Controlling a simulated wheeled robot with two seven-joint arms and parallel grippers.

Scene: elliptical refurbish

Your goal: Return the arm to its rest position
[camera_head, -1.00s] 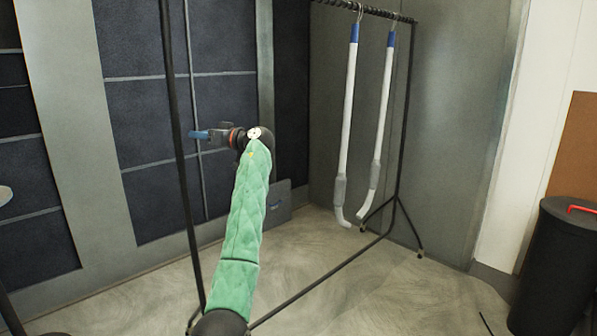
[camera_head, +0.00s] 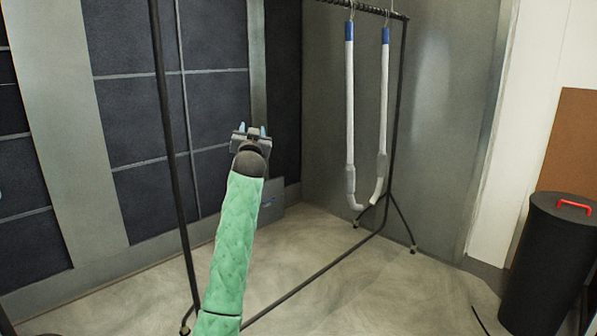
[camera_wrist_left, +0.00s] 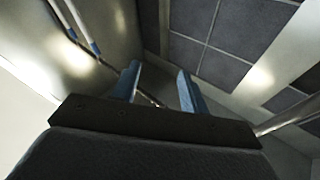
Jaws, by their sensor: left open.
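My left arm (camera_head: 235,240), in a green quilted sleeve, reaches up and forward from the bottom of the head view. My left gripper (camera_head: 252,131) is open, its two blue fingers apart and pointing away from me. In the left wrist view the fingers (camera_wrist_left: 160,88) stand apart with nothing between them. The gripper is in front of the dark panelled wall, left of the hanging white tubes. My right gripper does not show.
A black clothes rack (camera_head: 400,110) stands around the arm's area. Two white tubes with blue tops, a left one (camera_head: 350,110) and a right one (camera_head: 384,110), hang from it. A black bin (camera_head: 548,265) with a red handle stands at right.

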